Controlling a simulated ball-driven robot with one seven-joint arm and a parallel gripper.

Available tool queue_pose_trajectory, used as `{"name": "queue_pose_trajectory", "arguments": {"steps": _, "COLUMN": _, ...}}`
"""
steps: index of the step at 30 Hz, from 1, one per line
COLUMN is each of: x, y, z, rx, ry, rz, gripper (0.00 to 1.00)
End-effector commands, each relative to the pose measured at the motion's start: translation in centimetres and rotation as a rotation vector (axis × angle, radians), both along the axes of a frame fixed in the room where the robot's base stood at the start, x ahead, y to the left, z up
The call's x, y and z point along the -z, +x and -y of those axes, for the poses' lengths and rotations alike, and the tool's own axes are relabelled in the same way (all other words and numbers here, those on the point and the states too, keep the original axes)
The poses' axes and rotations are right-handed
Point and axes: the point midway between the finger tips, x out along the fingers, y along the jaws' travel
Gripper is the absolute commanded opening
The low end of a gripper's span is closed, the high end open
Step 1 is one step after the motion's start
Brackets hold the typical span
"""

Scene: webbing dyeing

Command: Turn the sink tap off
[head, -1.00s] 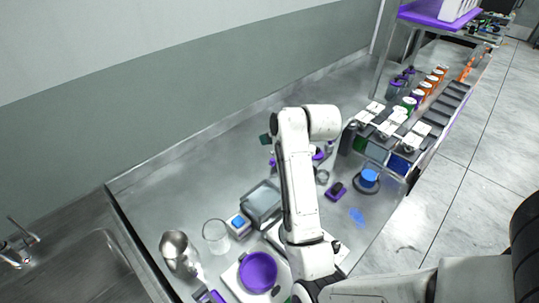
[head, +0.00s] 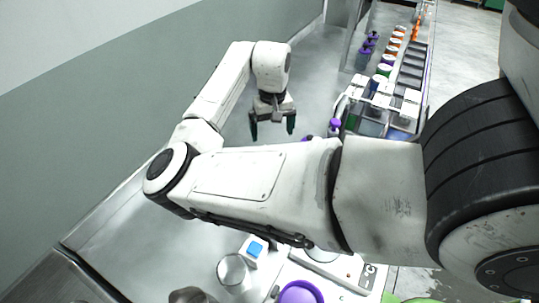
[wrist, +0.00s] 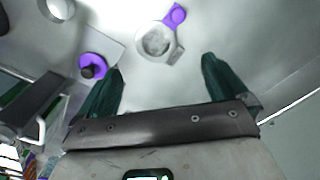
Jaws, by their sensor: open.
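The sink tap is in neither current view. In the head view only a strip of the grey sink counter (head: 40,284) shows in the lower left corner. My gripper (head: 272,128) hangs over the far part of the steel table, pointing down, with its two dark green fingers apart and nothing between them. In the wrist view my gripper (wrist: 162,68) is also open and empty, above the steel surface.
A rack of white-lidded jars (head: 390,100) stands at the right. A clear glass (head: 233,272), a blue-topped box (head: 254,249) and a purple bowl (head: 300,293) are at the bottom. In the wrist view a purple-handled round item (wrist: 155,42) lies below my gripper.

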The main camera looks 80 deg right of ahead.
Motion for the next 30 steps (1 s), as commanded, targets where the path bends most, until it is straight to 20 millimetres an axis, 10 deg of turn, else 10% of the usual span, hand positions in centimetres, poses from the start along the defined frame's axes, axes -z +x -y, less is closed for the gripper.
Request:
{"name": "queue_pose_trajectory", "arguments": {"steps": 20, "x": 7.6, "y": 0.1, "z": -0.1, "rx": -0.001, "ry": -0.001, "rz": 0.001, "gripper": 1.00}}
{"name": "queue_pose_trajectory", "arguments": {"steps": 30, "x": 8.1, "y": 0.1, "z": -0.1, "rx": 0.000, "ry": -0.003, "rz": 0.001, "gripper": 0.97}}
